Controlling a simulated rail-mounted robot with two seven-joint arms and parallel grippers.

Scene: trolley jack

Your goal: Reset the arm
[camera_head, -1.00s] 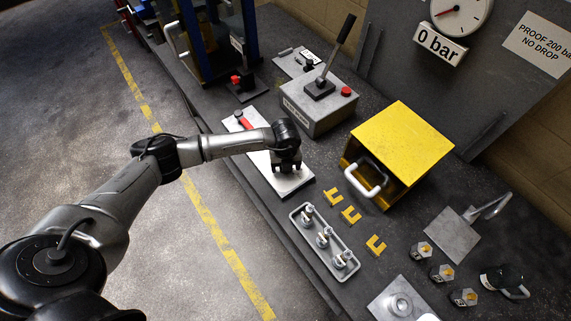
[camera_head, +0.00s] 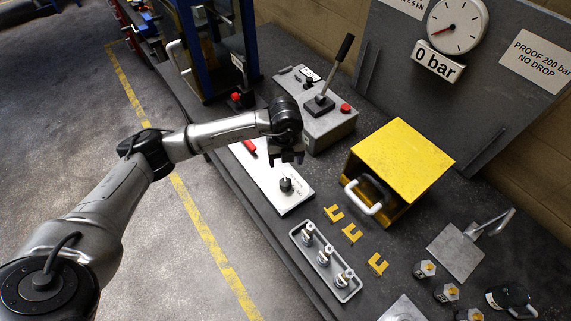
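My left arm reaches in from the left over the bench. Its gripper (camera_head: 286,160) points down above a white plate (camera_head: 290,202), with its two dark fingers apart and nothing visible between them. A small black knob (camera_head: 286,185) stands on the plate just below the gripper in the picture, apart from the fingers. A red handle (camera_head: 249,147) at the plate's far end is partly hidden by my arm. My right gripper is not in view.
A grey box with a black lever (camera_head: 343,52) and red button stands behind the gripper. A yellow guard (camera_head: 400,155) with a white handle stands to the right. A tray (camera_head: 326,261) of fittings and several yellow clips lie in front. The gauge board reads 0 bar.

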